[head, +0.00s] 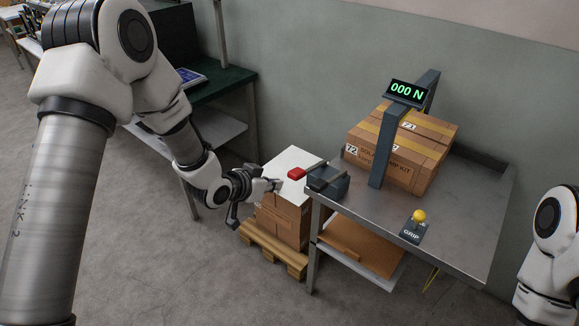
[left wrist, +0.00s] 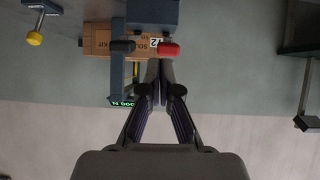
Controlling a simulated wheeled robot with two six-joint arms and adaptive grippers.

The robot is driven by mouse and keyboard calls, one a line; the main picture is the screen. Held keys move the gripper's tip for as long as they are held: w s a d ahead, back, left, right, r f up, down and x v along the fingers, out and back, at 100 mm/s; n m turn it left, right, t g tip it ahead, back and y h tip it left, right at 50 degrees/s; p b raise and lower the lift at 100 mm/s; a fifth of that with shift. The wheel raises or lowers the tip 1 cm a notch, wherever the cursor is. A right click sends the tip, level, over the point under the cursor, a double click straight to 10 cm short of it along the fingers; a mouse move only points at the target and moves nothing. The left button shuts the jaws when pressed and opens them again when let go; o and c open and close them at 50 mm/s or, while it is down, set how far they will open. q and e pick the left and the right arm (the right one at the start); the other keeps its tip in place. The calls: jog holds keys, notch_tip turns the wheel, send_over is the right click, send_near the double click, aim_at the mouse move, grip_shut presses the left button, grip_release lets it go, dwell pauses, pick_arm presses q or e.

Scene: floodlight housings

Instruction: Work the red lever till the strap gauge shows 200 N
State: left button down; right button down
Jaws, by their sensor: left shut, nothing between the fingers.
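The red lever grip (head: 296,173) sticks out to the left of the dark strap tool (head: 333,186) at the table's left edge. The gauge (head: 407,92) on the dark frame reads 000 N. My left gripper (head: 277,185) is shut and empty, just left of and slightly below the red grip in the head view. In the left wrist view the shut fingertips (left wrist: 160,64) lie just short of the red grip (left wrist: 168,49); whether they touch it I cannot tell. My right gripper is not in view.
Strapped cartons (head: 401,148) stand on the metal table (head: 460,204) within the dark frame. A yellow knob on a post labelled GRIP (head: 417,218) stands near the front. White-topped cartons on a pallet (head: 278,252) stand below my left gripper. A green bench (head: 218,88) is behind.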

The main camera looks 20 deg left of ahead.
pick_arm(q)
notch_tip(320, 180, up, 7)
jog(key=w+t, duration=0.1)
jog(key=w, duration=0.1)
jog(key=shift+a, duration=0.3)
jog(key=shift+r, duration=0.1)
jog(key=shift+w, duration=0.1)
jog(key=p, duration=0.3)
send_over(293, 172)
jog(key=f, duration=0.4)
jog(key=shift+w+d+f, duration=0.2)
jog(key=shift+w, duration=0.1)
jog(key=f, duration=0.3)
jog(key=shift+s+a+f, duration=0.15)
jog(key=shift+s+f, duration=0.1)
jog(key=shift+f, duration=0.05)
jog(key=shift+f+p, duration=0.3)
